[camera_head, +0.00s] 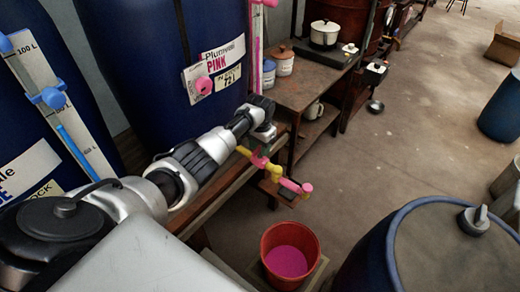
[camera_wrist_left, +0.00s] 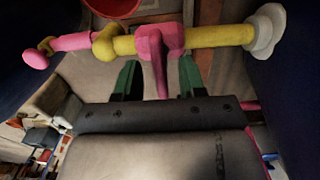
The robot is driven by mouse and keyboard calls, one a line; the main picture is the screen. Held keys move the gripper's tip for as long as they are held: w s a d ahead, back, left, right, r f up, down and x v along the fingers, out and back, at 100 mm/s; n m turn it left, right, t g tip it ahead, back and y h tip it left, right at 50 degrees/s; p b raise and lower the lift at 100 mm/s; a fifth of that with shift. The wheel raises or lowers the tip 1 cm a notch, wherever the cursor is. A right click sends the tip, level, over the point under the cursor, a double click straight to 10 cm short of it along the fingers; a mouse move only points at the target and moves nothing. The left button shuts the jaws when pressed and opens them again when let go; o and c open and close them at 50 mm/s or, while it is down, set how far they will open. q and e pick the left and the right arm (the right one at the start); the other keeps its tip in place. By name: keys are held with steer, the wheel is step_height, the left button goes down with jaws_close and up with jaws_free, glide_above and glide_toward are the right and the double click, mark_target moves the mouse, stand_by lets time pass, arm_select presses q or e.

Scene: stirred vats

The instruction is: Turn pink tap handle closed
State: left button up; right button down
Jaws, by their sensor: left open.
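The pink tap handle (camera_wrist_left: 159,72) is a thin lever on the pink middle body (camera_wrist_left: 159,42) of a yellow pipe, in the left wrist view. It points across the pipe, down between my gripper's fingers. My left gripper (camera_wrist_left: 158,66) is open, with one dark green finger on each side of the handle and gaps visible. In the head view, my left gripper (camera_head: 263,142) is over the tap (camera_head: 274,168) on the vat labelled pink (camera_head: 165,60). The gripper partly hides the handle there. The tap's outer end is pink. My right gripper does not show.
A red bucket (camera_head: 266,240) holding pink liquid stands below the tap. A wooden bench (camera_head: 225,190) runs under the vats. A shelf (camera_head: 296,95) with pots stands behind. A blue barrel (camera_head: 400,225) is at the lower right. The floor beyond is largely clear.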

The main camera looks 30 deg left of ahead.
arm_select(q)
step_height(320, 180, up, 9)
steer(key=shift+f, duration=0.2)
steer(key=shift+s+f, duration=0.1)
stand_by(0.5)
